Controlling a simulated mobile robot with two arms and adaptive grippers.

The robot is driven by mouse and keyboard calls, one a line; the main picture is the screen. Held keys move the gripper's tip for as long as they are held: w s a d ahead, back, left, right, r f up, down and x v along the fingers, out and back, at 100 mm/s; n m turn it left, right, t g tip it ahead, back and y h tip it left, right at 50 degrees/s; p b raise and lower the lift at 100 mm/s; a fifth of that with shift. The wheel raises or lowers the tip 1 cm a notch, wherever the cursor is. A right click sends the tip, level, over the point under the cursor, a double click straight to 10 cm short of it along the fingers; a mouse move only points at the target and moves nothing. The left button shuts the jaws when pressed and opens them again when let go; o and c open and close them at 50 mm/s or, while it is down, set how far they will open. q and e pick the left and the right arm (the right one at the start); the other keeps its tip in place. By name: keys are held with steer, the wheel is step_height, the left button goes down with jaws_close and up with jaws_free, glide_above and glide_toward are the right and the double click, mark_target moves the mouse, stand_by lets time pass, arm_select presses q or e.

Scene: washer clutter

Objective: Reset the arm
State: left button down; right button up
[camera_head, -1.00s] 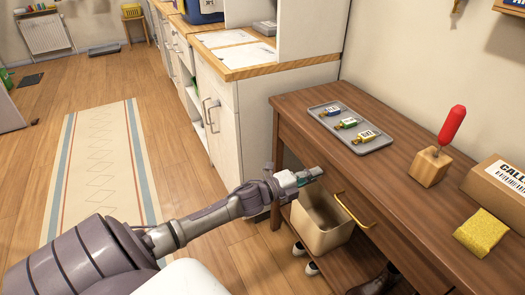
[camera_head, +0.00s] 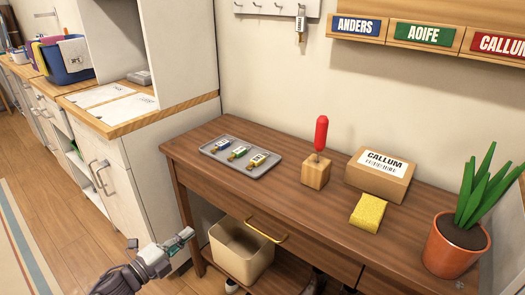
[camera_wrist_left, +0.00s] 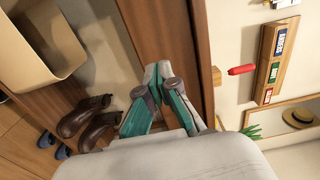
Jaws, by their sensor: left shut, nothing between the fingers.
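My left gripper (camera_head: 180,240) is at the lower left of the head view, in front of the white cabinet and left of the wooden desk (camera_head: 300,225). It is shut and empty, and apart from the desk. In the left wrist view its two teal and grey fingers (camera_wrist_left: 158,78) come together at the tips, near the desk's brown side. My right gripper is in neither view.
On the desk stand a grey tray (camera_head: 262,170) with key tags, a red-handled tool in a wooden block (camera_head: 316,174), a cardboard box (camera_head: 380,178), a yellow sponge (camera_head: 368,213) and a potted plant (camera_head: 455,250). A beige bin (camera_head: 238,252) and shoes (camera_wrist_left: 80,115) are below.

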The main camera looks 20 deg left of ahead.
arm_select(q)
step_height(320, 180, down, 13)
steer(key=s+a+n+g+y, duration=0.1)
steer(key=s+n+g+y, duration=0.15)
steer(key=n+y, duration=0.4)
steer(key=s+d+f+n+g, duration=0.4)
steer(key=s+d+f+n, duration=0.15)
steer(key=s+f, duration=0.35)
steer(key=s+d+f+n+g, duration=0.45)
steer(key=s+f+n, duration=0.2)
steer(key=f, duration=0.45)
steer(key=s+d+f+n+g+p, duration=0.1)
steer(key=s+d+f+g, duration=0.4)
steer(key=s, duration=0.4)
steer(key=s+a+r+p, duration=0.2)
steer(key=s+r+p, duration=0.1)
steer(key=s+p, duration=1.1)
steer(key=shift+s+p, duration=0.35)
steer(key=shift+p, duration=0.05)
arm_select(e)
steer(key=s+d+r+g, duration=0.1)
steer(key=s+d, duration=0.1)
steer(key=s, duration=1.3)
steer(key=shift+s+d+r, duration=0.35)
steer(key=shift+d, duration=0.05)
